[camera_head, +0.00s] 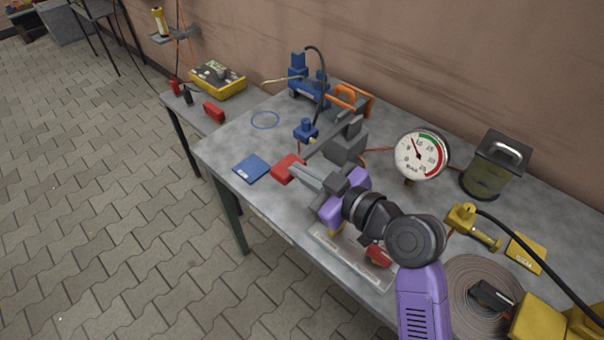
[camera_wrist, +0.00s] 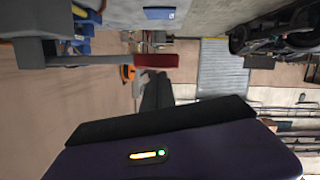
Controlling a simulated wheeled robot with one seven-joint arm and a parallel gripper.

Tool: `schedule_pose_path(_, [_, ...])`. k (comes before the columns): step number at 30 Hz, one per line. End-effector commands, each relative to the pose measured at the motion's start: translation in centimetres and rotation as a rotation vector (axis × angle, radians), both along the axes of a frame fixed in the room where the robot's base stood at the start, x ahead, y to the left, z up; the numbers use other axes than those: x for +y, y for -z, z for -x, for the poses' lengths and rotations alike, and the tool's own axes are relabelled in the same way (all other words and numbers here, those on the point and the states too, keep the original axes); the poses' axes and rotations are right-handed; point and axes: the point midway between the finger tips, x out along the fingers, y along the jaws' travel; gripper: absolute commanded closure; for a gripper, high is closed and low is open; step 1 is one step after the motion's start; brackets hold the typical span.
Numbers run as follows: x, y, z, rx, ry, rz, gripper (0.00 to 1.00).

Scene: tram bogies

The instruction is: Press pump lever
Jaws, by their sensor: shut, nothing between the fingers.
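The pump is a dark grey block (camera_head: 347,141) on the workbench. Its grey lever bar (camera_head: 330,140) runs out to a red handle (camera_head: 288,168). In the wrist view the red handle (camera_wrist: 156,60) and bar (camera_wrist: 95,60) lie across the picture, just past my fingertips. My gripper (camera_head: 297,172) is purple with grey fingers, shut and empty. Its fingertips are close beside the red handle in the head view and overlap its edge there. In the wrist view the fingers (camera_wrist: 154,80) point toward the handle; whether they touch it I cannot tell.
A pressure gauge (camera_head: 420,156) and a lantern (camera_head: 489,168) stand to the right. A blue fitting (camera_head: 306,130), an orange-handled tool (camera_head: 347,98) and a blue pad (camera_head: 252,167) lie around the lever. A coiled hose (camera_head: 478,287) is near the right front.

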Motion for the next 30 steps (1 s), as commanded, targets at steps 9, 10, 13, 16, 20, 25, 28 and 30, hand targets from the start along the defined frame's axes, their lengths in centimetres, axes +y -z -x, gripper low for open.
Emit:
schedule_pose_path(9, [-4.7, -0.9, 4.1, 0.003, 0.002, 0.002, 1.0])
schedule_pose_path(10, [-4.9, -1.1, 4.3, 0.002, 0.002, 0.002, 1.0])
schedule_pose_path(13, [-5.7, -1.3, 4.9, 0.002, 0.002, 0.002, 1.0])
schedule_pose_path(16, [-6.0, -1.4, 5.2, 0.003, 0.001, 0.002, 1.0])
schedule_pose_path(20, [-6.1, -1.5, 5.3, 0.003, 0.0, 0.002, 1.0])
schedule_pose_path(25, [-6.1, -1.5, 5.3, 0.003, 0.0, 0.002, 1.0])
schedule_pose_path(28, [-6.0, -1.5, 5.3, 0.003, 0.0, 0.002, 1.0])
schedule_pose_path(30, [-6.0, -1.5, 5.3, 0.003, 0.0, 0.002, 1.0])
